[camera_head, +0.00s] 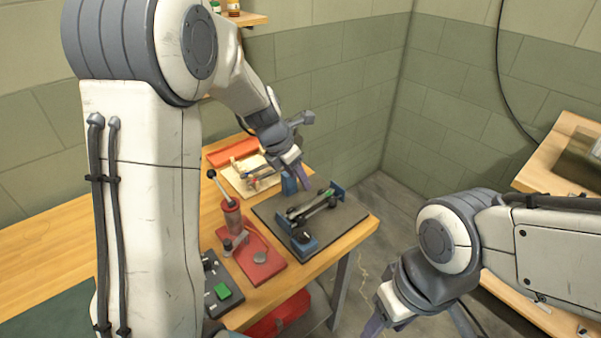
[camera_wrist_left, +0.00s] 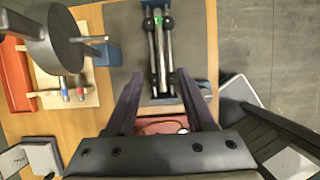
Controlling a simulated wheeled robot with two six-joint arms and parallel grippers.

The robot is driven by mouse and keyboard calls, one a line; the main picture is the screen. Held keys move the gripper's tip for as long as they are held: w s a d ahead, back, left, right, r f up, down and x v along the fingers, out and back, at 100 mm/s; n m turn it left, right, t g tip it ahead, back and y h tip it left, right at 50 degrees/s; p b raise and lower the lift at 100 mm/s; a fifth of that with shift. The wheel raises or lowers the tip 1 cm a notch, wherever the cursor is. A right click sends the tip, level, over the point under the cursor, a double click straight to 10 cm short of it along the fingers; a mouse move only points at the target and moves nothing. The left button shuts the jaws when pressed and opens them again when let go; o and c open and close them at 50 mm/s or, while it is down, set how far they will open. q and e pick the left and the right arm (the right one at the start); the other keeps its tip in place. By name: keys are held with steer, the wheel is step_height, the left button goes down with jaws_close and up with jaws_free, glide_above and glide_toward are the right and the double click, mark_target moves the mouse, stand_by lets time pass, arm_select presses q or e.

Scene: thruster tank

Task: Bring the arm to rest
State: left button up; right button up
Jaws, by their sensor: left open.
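My left arm comes in from the left of the head view and reaches over the workbench. My left gripper (camera_head: 298,180) is above the bench, by the dark mat with the blue-ended fixture (camera_head: 312,207). In the left wrist view the two dark fingers of my left gripper (camera_wrist_left: 159,80) are spread apart with nothing held between them. The fixture's metal rods (camera_wrist_left: 160,45) show beyond the fingertips. My right gripper (camera_head: 378,325) is low in the head view, away from the bench, and its fingers are cut off by the bottom edge.
A red base with a red cylinder and lever (camera_head: 232,217) stands near the bench front. A board with small parts (camera_head: 250,178) and an orange-red tray (camera_head: 232,151) lie behind. A box with a green button (camera_head: 221,291) is at front left. A wooden table (camera_head: 556,165) stands at right.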

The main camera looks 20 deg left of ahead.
arm_select(q)
steer(key=shift+d, duration=0.1)
steer(key=s+d+r+m+g, duration=0.2)
steer(key=s+d+r+m, duration=0.1)
steer(key=s+d+m, duration=1.15)
steer(key=s+a+m+g+y, duration=0.1)
steer(key=s+m, duration=1.5)
steer(key=m, duration=0.6)
steer(key=shift+a+f+g, duration=0.2)
steer(key=shift+f+g, duration=0.1)
steer(key=shift+f, duration=0.05)
